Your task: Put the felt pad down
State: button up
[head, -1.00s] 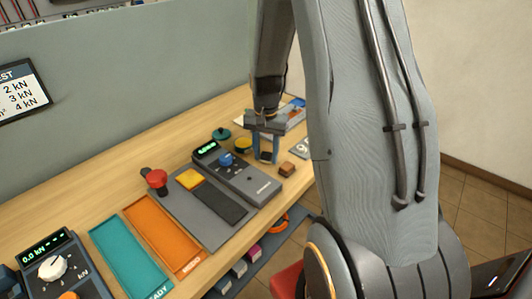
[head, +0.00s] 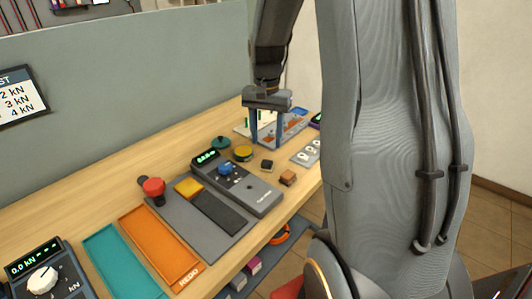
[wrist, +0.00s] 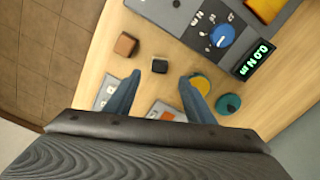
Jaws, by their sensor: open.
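A small black block (head: 267,165), which looks like the felt pad, lies on the wooden bench between a yellow disc (head: 243,153) and a brown block (head: 288,177). My gripper (head: 267,146) is open and empty above it, pointing down, with its two blue fingers apart. In the wrist view the black block (wrist: 160,66) shows just beyond and between the spread fingertips (wrist: 160,76), with bare wood around it. Nothing is held between the fingers.
A grey meter with a blue knob (head: 225,168) stands left of the black block. A teal knob (head: 221,142) stands behind the yellow disc. Grey, orange (head: 158,246) and teal trays lie further left, near a red button (head: 154,188). A white-marked plate (head: 307,152) lies to the right.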

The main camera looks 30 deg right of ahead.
jog(key=s+a+n, duration=0.3)
jog(key=s+a, duration=0.2)
jog(key=s+a+f+n, duration=0.1)
jog(key=s+a+n, duration=0.2)
jog(key=s+a, duration=0.2)
jog(key=s+a+f+n+t, duration=0.1)
jog(key=s+a+n, duration=0.2)
jog(key=s+a, duration=0.2)
jog(key=shift+s+f+n, duration=0.1)
jog(key=shift+f+n, duration=0.15)
jog(key=shift+n, duration=0.05)
jog(key=shift+d, duration=0.1)
dwell(0.4)
